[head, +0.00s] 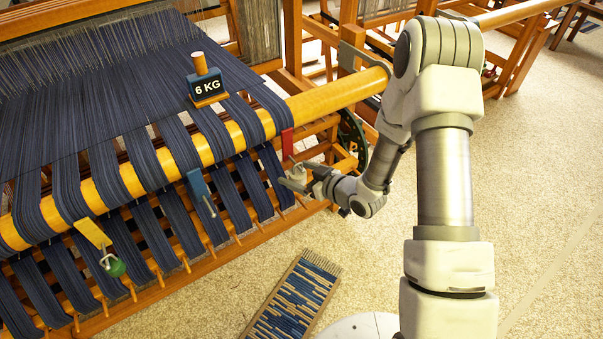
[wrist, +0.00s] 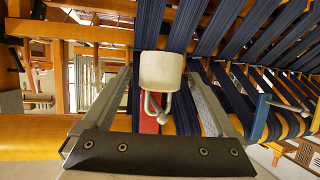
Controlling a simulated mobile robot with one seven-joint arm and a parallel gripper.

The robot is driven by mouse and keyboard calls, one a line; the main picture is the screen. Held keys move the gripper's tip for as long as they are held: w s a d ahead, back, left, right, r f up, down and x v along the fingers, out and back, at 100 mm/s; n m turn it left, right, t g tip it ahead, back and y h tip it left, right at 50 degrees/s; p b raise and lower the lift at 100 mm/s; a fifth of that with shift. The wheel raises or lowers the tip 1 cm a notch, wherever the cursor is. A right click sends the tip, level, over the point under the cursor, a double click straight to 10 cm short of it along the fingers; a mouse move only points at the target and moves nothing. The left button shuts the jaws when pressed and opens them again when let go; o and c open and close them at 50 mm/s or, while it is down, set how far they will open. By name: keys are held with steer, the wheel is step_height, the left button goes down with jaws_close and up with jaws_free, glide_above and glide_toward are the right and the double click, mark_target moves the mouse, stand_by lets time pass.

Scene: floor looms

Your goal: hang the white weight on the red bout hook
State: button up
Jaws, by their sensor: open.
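The white weight (wrist: 160,72) is a pale rounded block between my fingers in the wrist view. In the head view the white weight (head: 296,173) is small, just below the red bout hook (head: 287,143), partly hidden by my gripper. In the wrist view a grey hooked wire joins the weight's end beside the red tag (wrist: 149,117); the weight appears to hang there, though the exact contact is hard to see. My gripper (head: 299,180) is open, with a finger on each side of the weight in the wrist view (wrist: 163,75).
A green weight (head: 117,268) hangs on the yellow bout hook (head: 92,233) at left. The blue bout hook (head: 199,184) is empty. The wooden beam (head: 330,95) is close to my arm.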

steer(key=p+v, duration=0.1)
steer(key=v, duration=1.6)
steer(key=shift+d+p, duration=0.25)
steer(key=shift+p, duration=0.15)
steer(key=w+d+r+m+h+p, duration=0.1)
steer(key=d+r+m+h+p, duration=0.1)
steer(key=d+r+h, duration=0.5)
steer(key=w+d+r+m+h+p, duration=0.2)
steer(key=d+r+h, duration=0.15)
steer(key=r, duration=0.75)
steer(key=s+a+r+m+g+p, duration=0.1)
steer(key=s+a+r+m+g, duration=0.1)
steer(key=s+r, duration=0.4)
steer(key=s+a+r+m+g+y+p, duration=0.1)
steer(key=s+a+r+m+p, duration=0.1)
steer(key=s+r, duration=0.5)
steer(key=s+a+m, duration=0.1)
steer(key=s+a, duration=0.1)
steer(key=s, duration=0.3)
steer(key=shift+s+a+r+g, duration=0.25)
steer(key=shift+a+r+g, duration=0.05)
steer(key=shift+a+g, duration=0.1)
